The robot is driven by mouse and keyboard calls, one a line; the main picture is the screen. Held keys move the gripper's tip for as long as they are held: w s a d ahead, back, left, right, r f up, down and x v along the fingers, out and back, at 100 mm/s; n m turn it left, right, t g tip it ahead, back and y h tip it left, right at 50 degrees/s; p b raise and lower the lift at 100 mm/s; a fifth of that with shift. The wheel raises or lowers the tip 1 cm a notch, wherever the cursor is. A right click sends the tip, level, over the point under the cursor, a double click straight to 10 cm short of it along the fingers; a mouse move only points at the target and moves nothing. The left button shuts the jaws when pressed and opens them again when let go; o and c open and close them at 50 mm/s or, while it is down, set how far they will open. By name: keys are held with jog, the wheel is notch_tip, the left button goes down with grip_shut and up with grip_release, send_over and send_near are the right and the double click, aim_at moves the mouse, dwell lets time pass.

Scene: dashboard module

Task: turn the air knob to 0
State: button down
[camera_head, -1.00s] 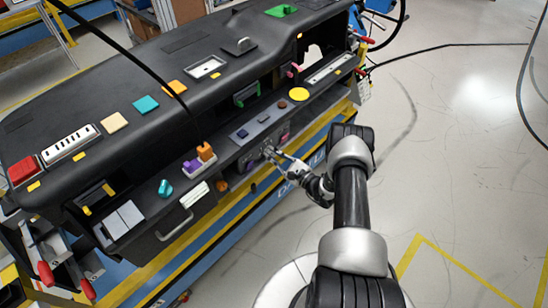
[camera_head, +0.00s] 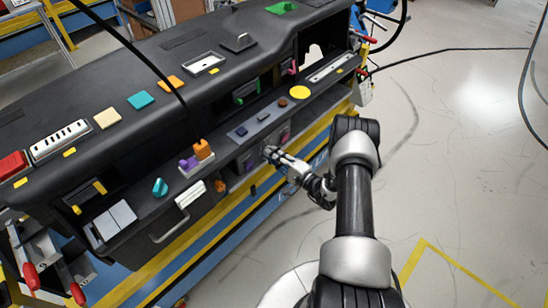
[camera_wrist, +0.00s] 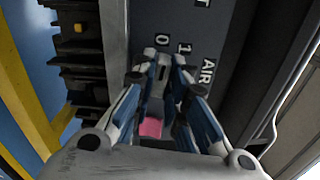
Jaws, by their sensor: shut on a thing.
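The air knob (camera_wrist: 163,72) is a small dark shape between my fingertips in the wrist view, mostly hidden by them. The label AIR (camera_wrist: 207,70) and the marks 0 (camera_wrist: 162,41) and 1 (camera_wrist: 184,47) are printed on the dark panel (camera_wrist: 205,32) around it. My gripper (camera_wrist: 164,62) is shut on the knob, its fingertips close to the panel face below the 0 mark. In the head view my gripper (camera_head: 268,153) reaches the panel in the dashboard's lower front. The knob is too small and covered there, and its pointing direction cannot be read.
A pink part (camera_wrist: 150,127) shows between my fingers. The black dashboard (camera_head: 225,105) carries coloured tiles and buttons. A purple and orange block set (camera_head: 197,157) stands left of my gripper. A dark ledge runs above the panel. Open floor (camera_head: 460,150) lies to the right.

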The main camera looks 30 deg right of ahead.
jog(key=shift+n, duration=0.9)
jog(key=c, duration=1.6)
grip_release()
jog(key=v, duration=1.2)
